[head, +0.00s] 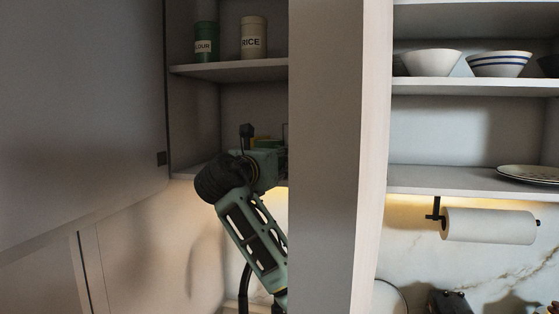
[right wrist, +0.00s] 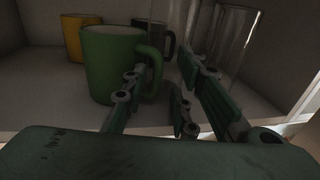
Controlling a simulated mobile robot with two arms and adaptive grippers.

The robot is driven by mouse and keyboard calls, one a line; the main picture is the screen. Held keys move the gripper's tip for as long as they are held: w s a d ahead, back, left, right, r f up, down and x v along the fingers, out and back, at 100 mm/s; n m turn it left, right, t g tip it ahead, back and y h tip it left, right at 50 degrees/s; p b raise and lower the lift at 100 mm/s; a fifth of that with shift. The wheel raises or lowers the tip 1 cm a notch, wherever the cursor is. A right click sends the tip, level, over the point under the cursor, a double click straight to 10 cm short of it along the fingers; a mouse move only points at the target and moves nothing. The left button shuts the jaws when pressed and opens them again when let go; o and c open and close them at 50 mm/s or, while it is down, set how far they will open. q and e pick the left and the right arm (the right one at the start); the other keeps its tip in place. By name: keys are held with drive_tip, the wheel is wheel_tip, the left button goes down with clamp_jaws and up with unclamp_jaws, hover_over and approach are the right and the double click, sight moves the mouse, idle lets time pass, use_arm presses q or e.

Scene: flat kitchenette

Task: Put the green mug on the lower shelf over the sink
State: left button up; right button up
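The green mug (right wrist: 112,62) stands upright on a cabinet shelf in the right wrist view, its handle facing right. My right gripper (right wrist: 168,72) is open, with one finger in front of the mug's handle and the others right of it. I cannot tell whether that finger touches the handle. In the head view my right gripper (head: 268,158) reaches into the cabinet's lower compartment, partly hidden by a pale upright panel. The open shelves at right have a lower shelf (head: 440,180); the sink is not visible. My left gripper is not in view.
A yellow mug (right wrist: 73,40) and a dark mug (right wrist: 160,38) stand behind the green one; clear glasses (right wrist: 232,42) stand at right. The pale panel (head: 325,150) separates the cabinet from the open shelves. A plate (head: 530,174) lies at the lower shelf's right; its left is clear.

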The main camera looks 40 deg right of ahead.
drive_tip(key=shift+a, duration=0.1)
drive_tip(key=shift+r, duration=0.25)
drive_tip(key=b+v, duration=0.3)
drive_tip(key=shift+s+a+f, duration=0.15)
drive_tip(key=shift+a+f, duration=0.1)
drive_tip(key=shift+f, duration=0.15)
drive_tip(key=b+v, duration=0.3)
drive_tip(key=v, duration=0.5)
drive_tip(key=shift+a+r+b, duration=0.2)
drive_tip(key=shift+r+b, duration=0.15)
